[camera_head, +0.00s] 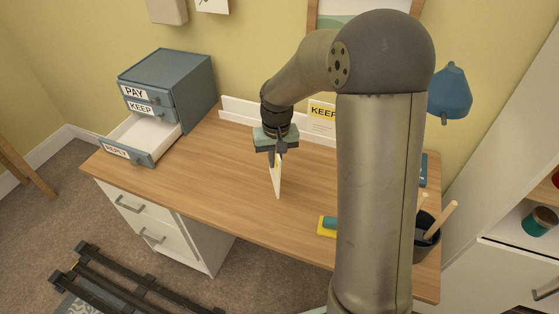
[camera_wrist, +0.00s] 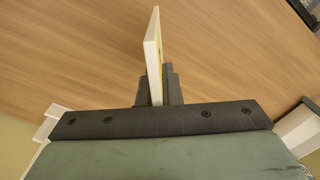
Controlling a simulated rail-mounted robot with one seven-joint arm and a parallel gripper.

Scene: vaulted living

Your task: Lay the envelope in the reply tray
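The white envelope (camera_head: 276,179) hangs upright below my gripper (camera_head: 277,157), over the middle of the desk. In the wrist view the envelope (camera_wrist: 152,45) shows edge-on, with some yellow on one face, between my closed fingers (camera_wrist: 157,87). Whether its lower edge touches the desk I cannot tell. The reply tray (camera_head: 137,149) is the bottom drawer of the blue-grey drawer unit at the left, labelled REPLY. It is pulled open and its visible white inside looks empty. My gripper is to the right of it.
The PAY and KEEP drawers (camera_head: 146,107) above are shut. A white ledge with a KEEP card (camera_head: 322,111) runs along the desk's back. A yellow and teal item (camera_head: 327,226) and a dark pot (camera_head: 427,236) stand at the right. The desk (camera_head: 220,165) between envelope and tray is clear.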

